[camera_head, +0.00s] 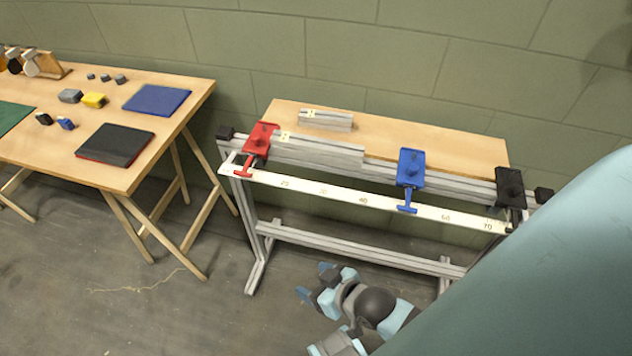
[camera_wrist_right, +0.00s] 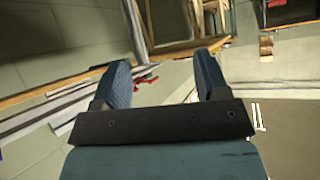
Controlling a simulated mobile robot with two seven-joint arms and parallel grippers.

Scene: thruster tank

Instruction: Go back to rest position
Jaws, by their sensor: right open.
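My right gripper (camera_head: 314,282) is low in front of the metal frame bench, in the lower middle of the head view. In the right wrist view its two blue fingers (camera_wrist_right: 165,80) are spread apart with nothing between them. The gripper is apart from the bench and below the level of its ruler rail. My left gripper is not in view.
The bench has a white ruler rail (camera_head: 345,197), with a red clamp (camera_head: 260,142), a blue clamp (camera_head: 410,170) and a black clamp (camera_head: 509,186). A wooden table (camera_head: 178,118) with mats and small blocks stands at left. Open floor (camera_head: 160,310) lies in front.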

